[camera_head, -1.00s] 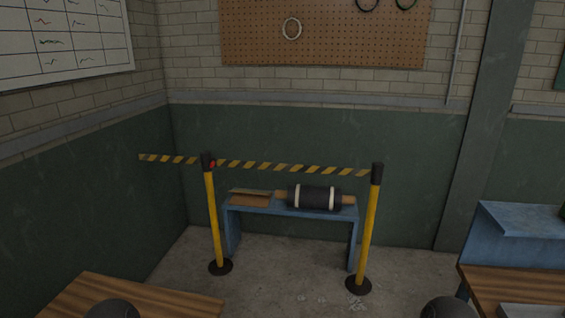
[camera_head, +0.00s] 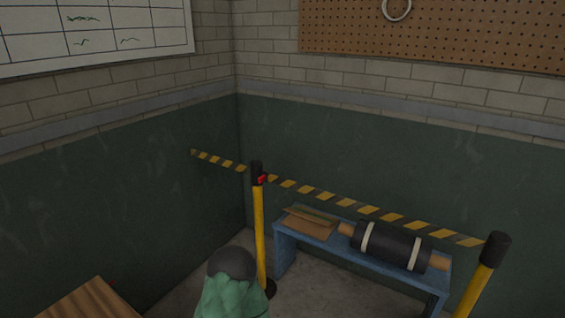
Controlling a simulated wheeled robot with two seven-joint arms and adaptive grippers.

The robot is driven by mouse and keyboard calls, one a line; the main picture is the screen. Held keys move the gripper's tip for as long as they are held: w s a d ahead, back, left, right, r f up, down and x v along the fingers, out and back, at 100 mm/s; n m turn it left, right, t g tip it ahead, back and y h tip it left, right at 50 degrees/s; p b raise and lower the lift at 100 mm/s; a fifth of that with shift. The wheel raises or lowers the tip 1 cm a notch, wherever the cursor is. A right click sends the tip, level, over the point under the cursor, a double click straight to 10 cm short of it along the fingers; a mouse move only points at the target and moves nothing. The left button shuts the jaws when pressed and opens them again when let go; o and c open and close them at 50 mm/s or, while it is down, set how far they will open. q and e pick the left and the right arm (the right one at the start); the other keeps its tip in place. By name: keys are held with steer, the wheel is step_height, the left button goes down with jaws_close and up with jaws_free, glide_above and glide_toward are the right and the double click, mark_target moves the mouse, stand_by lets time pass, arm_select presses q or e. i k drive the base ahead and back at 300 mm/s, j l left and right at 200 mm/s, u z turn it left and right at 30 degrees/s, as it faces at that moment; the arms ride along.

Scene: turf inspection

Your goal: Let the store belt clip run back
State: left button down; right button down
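A black-and-yellow striped belt (camera_head: 333,197) runs from the left wall to a left yellow post (camera_head: 259,238) and on to a right yellow post (camera_head: 480,284). A small red piece (camera_head: 262,179) sits at the left post's black head (camera_head: 257,169). I cannot tell whether it is the belt clip. The belt meets the right post's black head (camera_head: 495,247). Neither of my grippers is in view.
A blue bench (camera_head: 283,243) behind the belt holds a black roller (camera_head: 393,245) and a brown flat piece (camera_head: 309,221). A wooden tabletop (camera_head: 88,303) is at lower left. A dark-capped, lumpy green shape (camera_head: 232,296), unclear, rises before the left post.

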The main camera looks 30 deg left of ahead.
mark_target(264, 178)
steer(key=i+u, duration=0.3)
steer(key=u, duration=0.15)
steer(key=i+u, duration=0.3)
steer(key=u, duration=0.15)
steer(key=i+l+u, duration=0.2)
steer(key=u, duration=0.3)
steer(key=i+l+u, duration=0.3)
steer(key=u, duration=0.15)
steer(key=i+l+u, duration=0.25)
steer(key=u, duration=0.15)
steer(key=i+l+u, duration=0.25)
steer(key=l+u, duration=0.15)
